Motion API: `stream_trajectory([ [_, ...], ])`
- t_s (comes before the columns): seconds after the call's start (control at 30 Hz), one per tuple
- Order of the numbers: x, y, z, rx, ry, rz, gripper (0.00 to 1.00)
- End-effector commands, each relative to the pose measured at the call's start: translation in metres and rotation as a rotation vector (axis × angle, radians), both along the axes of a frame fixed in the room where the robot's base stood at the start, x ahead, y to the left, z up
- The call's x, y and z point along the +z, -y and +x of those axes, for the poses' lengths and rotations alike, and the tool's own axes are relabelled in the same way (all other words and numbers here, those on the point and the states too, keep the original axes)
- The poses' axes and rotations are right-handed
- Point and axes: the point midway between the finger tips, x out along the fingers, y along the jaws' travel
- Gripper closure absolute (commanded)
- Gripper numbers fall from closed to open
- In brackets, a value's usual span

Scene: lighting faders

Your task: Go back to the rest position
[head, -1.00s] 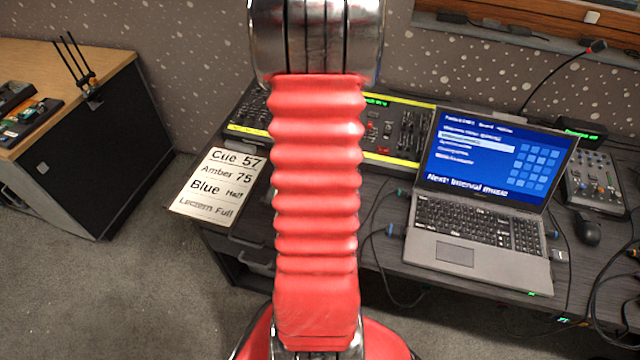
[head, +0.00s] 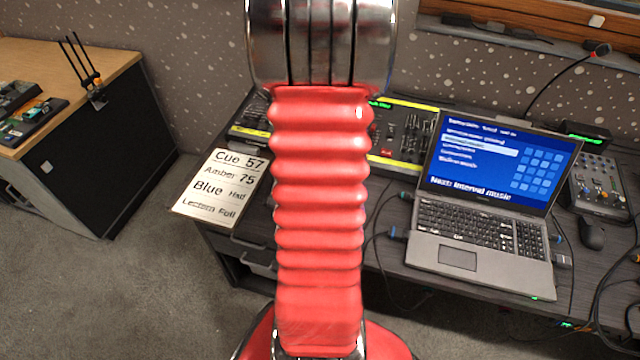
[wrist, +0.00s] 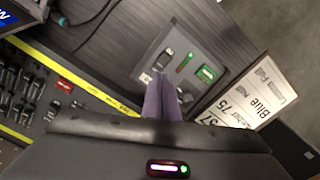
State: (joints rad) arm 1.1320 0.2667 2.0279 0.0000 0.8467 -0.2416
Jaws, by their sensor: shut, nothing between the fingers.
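My gripper (wrist: 162,98) shows in the wrist view as two purple fingers side by side, shut and empty, in front of a small grey panel. In the head view my red arm rises through the middle and hides part of the desk; the gripper is out of sight there. The lighting desk with faders (head: 405,135), edged in yellow, stands behind my arm. It also shows at the left of the wrist view (wrist: 28,88). The small grey panel (wrist: 212,52) carries a slider and a green-lit part.
A cue card (head: 220,188) lies at the desk's left front. An open laptop (head: 490,200) stands on the right, with a small mixer (head: 600,188), a mouse (head: 591,232) and loose cables beside it. A wooden-topped cabinet (head: 85,65) stands at the left, with clear carpet between.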

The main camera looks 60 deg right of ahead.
Motion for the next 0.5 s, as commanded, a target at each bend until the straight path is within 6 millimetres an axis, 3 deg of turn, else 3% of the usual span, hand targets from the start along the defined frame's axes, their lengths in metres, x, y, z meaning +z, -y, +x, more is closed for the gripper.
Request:
stream_trajectory([
  [0.5,-0.0004,-0.0007,-0.0003,-0.022,-0.001,0.003,1.00],
])
